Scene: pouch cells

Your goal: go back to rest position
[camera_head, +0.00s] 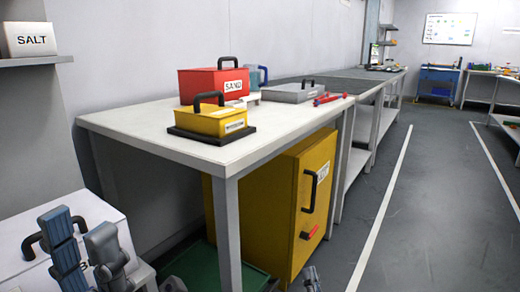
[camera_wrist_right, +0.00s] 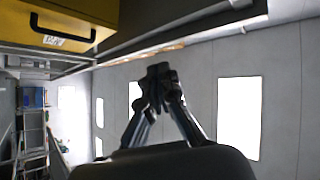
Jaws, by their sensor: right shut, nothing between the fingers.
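My right gripper (camera_wrist_right: 158,78) shows in the right wrist view with its fingertips together and nothing between them. It is in free air, clear of any object. In the head view, only a small dark tip (camera_head: 312,279) shows at the bottom edge, in front of the yellow cabinet (camera_head: 272,215). My left arm comes in at the lower left of the head view, in front of a white box (camera_head: 95,210). Its gripper (camera_head: 172,285) is mostly cut off by the bottom edge, so its fingers cannot be made out.
A white table (camera_head: 150,125) holds a yellow box (camera_head: 212,120), a red SAND box (camera_head: 208,82), a grey lidded box (camera_head: 290,93) and red tools (camera_head: 328,99). A green bin (camera_head: 205,272) is below. The floor (camera_head: 435,200) at the right is clear.

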